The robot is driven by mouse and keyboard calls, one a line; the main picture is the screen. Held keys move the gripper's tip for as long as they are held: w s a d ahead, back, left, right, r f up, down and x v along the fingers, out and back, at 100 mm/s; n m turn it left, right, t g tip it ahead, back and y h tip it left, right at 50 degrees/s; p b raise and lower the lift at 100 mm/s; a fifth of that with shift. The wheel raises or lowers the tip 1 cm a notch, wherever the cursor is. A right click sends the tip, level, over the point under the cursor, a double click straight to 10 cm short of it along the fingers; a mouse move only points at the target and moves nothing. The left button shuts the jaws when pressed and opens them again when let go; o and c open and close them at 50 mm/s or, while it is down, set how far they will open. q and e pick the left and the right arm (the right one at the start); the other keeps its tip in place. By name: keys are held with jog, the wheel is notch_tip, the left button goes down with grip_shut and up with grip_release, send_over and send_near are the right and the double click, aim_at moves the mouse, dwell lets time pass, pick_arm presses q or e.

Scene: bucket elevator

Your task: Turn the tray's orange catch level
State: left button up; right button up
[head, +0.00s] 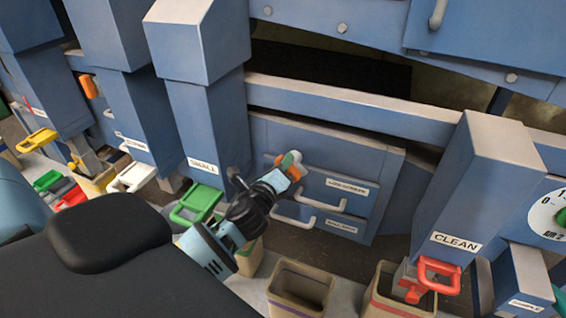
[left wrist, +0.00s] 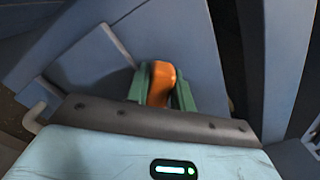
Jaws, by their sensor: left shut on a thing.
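The orange catch (head: 279,160) is at the upper left of the blue tray front (head: 315,180), which has a white label and a white bar handle. My left gripper (head: 289,165) reaches up to it from below. In the left wrist view, the green fingers (left wrist: 161,88) are shut on the orange catch (left wrist: 160,82), one on each side. The fingers hide part of the catch, so I cannot tell its exact angle. My right gripper is not in view.
A lower tray with a white handle (head: 305,222) sits below. The SMALL chute (head: 203,125) with a green gate (head: 197,203) stands close left. The CLEAN chute (head: 470,190) with a red handle (head: 440,274) is right. Open bins (head: 300,287) stand on the floor in front.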

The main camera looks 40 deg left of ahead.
pick_arm(q)
jog(key=n, duration=0.3)
jog(key=shift+a+f+n, duration=0.2)
jog(key=shift+f+n, duration=0.05)
jog(key=shift+n, duration=0.15)
jog(key=shift+f+n, duration=0.2)
jog(key=shift+n, duration=0.95)
jog(key=shift+f+n, duration=0.15)
jog(key=shift+n, duration=1)
jog(key=o, duration=1)
